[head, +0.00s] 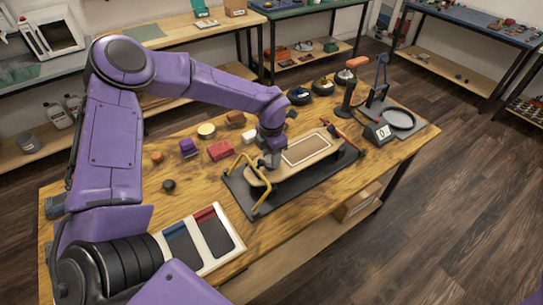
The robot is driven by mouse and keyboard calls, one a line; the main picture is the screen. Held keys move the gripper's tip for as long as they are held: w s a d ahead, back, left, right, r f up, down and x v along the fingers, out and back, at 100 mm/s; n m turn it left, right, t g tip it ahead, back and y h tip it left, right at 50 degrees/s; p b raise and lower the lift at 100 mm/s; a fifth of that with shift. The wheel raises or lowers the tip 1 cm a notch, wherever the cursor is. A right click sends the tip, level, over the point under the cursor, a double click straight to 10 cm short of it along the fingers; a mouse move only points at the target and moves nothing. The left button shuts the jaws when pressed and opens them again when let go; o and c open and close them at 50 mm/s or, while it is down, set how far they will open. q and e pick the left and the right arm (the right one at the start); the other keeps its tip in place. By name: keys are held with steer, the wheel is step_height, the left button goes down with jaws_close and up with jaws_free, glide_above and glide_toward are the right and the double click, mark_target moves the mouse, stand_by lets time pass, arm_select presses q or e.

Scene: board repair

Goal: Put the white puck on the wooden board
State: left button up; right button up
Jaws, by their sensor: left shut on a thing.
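The wooden board (320,158) lies on a black base on the workbench, with a pale-outlined panel on its top. My left gripper (269,164) is low over the left end of the board, pointing down. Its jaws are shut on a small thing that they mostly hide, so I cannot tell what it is. A small white piece (249,137) lies on the bench behind the board; it is too small to tell if it is the puck. A round cream piece (206,131) lies farther left. My right gripper is not in view.
A red block (220,151) and purple block (188,147) lie left. A white tray (229,237) is in front.

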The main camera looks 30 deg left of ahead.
arm_select(q)
steer(key=shift+f, duration=0.55)
steer(key=shift+f, duration=0.2)
steer(key=o, duration=1)
steer(key=shift+o, duration=0.2)
step_height(320, 180, up, 12)
steer(key=b, duration=0.1)
steer(key=shift+r, duration=0.25)
